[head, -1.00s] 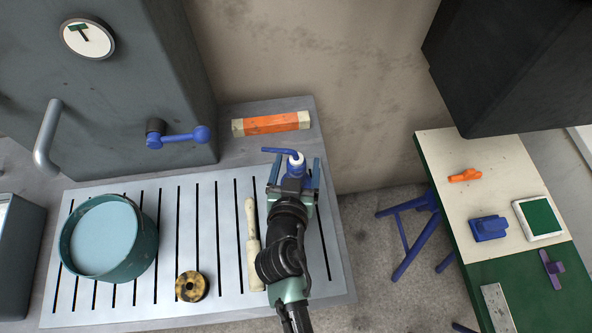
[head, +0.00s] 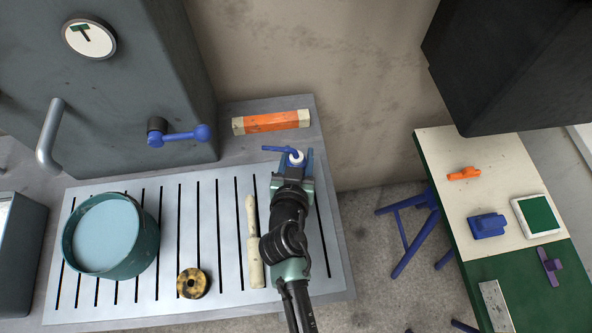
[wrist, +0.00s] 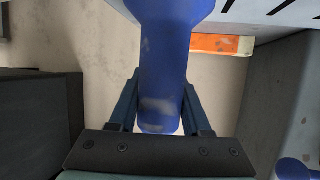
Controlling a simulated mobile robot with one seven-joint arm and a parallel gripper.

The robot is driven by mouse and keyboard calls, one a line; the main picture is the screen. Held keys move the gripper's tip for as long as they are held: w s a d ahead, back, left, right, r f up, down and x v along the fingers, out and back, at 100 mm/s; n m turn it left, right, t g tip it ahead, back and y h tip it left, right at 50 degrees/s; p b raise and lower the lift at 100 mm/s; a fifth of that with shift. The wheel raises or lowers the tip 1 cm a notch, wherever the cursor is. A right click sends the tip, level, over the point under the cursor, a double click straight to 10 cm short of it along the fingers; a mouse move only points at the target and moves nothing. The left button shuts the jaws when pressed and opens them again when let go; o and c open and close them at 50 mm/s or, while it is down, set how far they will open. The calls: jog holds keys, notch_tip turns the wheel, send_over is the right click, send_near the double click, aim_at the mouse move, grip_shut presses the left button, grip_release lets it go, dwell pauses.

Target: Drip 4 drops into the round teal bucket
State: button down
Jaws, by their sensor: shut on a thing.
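The round teal bucket (head: 148,250) stands upright at the left of the slotted metal plate, with a pale blue surface inside. My gripper (head: 295,166) is at the plate's right back, well to the right of the bucket. It is shut on a blue bottle (wrist: 165,60) with a white cap (head: 296,158) and a thin blue spout (head: 278,149) pointing left. In the wrist view my fingers (wrist: 161,100) press on both sides of the bottle. My gripper hides most of the bottle in the head view; I cannot tell whether it touches the plate.
A wooden-handled tool (head: 254,240) and a yellow-black ring (head: 193,284) lie between bucket and gripper. An orange block (head: 270,122) lies behind. A grey machine with a blue crank (head: 185,135) stands back left. A green-and-cream table (head: 485,160) holds small parts at right.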

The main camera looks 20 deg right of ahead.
jog(key=shift+r, duration=0.1)
notch_tip(320, 180, up, 10)
dwell(0.6)
jog(key=shift+a, duration=0.15)
